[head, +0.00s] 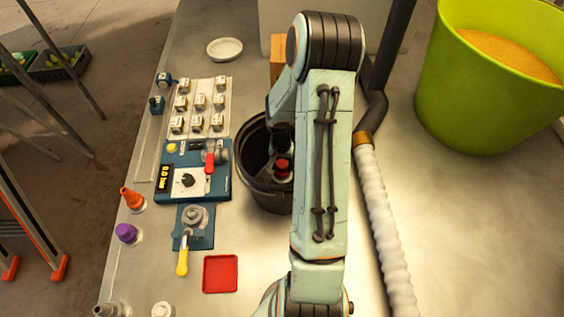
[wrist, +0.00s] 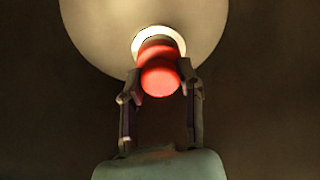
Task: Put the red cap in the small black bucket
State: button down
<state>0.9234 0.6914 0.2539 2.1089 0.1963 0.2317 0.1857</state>
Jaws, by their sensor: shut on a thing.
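A red cap (wrist: 160,77) is between the two fingertips of my gripper (wrist: 160,72) in the wrist view. Both fingers touch its sides. A pale ring and a large pale round shape (wrist: 105,38) show beyond the cap; I cannot tell whether they are joined to it. In the head view the red cap (head: 283,168) and my dark gripper (head: 281,155) are over or inside the mouth of the small black bucket (head: 268,200). My arm hides the bucket's right side, and the cap's height above its bottom is unclear.
Left of the bucket are a blue gauge panel (head: 218,188), a tray of small labelled boxes (head: 190,129) and a yellow-handled valve (head: 183,258). A red square tray (head: 220,274) lies in front. A green bucket (head: 465,105) and a pale hose (head: 378,220) stand right.

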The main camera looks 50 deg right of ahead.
aim_at(281, 169)
jog(key=c, duration=0.7)
grip_release()
notch_tip(281, 169, up, 12)
jog(key=a, duration=0.1)
jog(key=s+a+r+n, duration=0.2)
jog(key=a+r+n, duration=0.35)
jog(key=a, duration=0.65)
jog(key=s+a+r+n, duration=0.1)
jog(key=s+a+n, duration=0.1)
jog(key=s+a, duration=0.1)
jog(key=s+a+r+n+y, duration=0.1)
jog(key=s+a+n, duration=0.1)
jog(key=s+a, duration=0.2)
jog(key=s+a+r+n+g+y, duration=0.1)
jog(key=s+a+n, duration=0.2)
jog(key=a, duration=0.2)
jog(key=shift+s+a+r, duration=0.3)
jog(key=shift+s+a, duration=0.1)
